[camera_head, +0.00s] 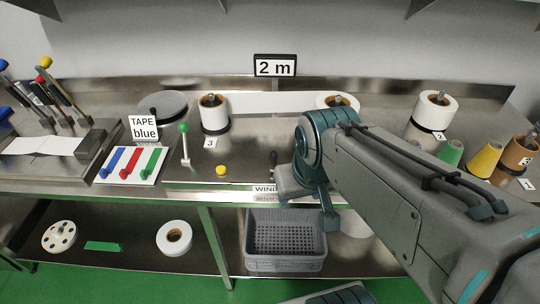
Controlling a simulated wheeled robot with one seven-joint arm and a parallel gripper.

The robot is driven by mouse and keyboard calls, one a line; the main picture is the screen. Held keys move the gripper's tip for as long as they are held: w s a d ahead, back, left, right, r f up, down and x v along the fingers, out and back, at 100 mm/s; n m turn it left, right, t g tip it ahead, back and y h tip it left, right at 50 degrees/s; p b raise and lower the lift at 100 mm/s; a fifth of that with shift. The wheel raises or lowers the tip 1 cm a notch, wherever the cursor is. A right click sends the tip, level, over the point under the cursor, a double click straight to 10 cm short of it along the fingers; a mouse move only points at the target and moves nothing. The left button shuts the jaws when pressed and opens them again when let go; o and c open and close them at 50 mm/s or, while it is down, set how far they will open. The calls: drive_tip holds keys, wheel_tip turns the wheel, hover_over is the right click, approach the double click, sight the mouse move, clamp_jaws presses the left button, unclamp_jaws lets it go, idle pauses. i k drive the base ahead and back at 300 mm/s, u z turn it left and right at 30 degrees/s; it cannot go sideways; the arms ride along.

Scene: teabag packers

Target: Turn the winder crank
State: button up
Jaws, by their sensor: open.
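A label reading "WIND" (265,189), its end covered by my arm, is on the bench's front edge at the middle. Just above it, a small dark upright piece (301,141) shows against the left side of my arm's teal joint. It may be the crank handle, but I cannot tell. The rest of the winder is hidden behind my arm. My arm reaches in from the lower right and bends down at the teal joint, over the bench's front edge. My gripper's fingers do not show.
Left of the label stand a yellow button (221,170) and a green-knobbed lever (184,143). White rolls (213,113) stand along the back, cones (485,158) at right. A grey crate (252,262) sits on the lower shelf. Bench between lever and arm is mostly clear.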

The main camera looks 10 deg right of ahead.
sight(274, 152)
drive_tip(key=z, duration=0.55)
drive_tip(key=k, duration=1.3)
drive_tip(key=u, duration=0.05)
drive_tip(key=i, duration=0.6)
drive_tip(key=u, duration=0.8)
drive_tip(key=i, duration=1)
drive_tip(key=z, duration=0.25)
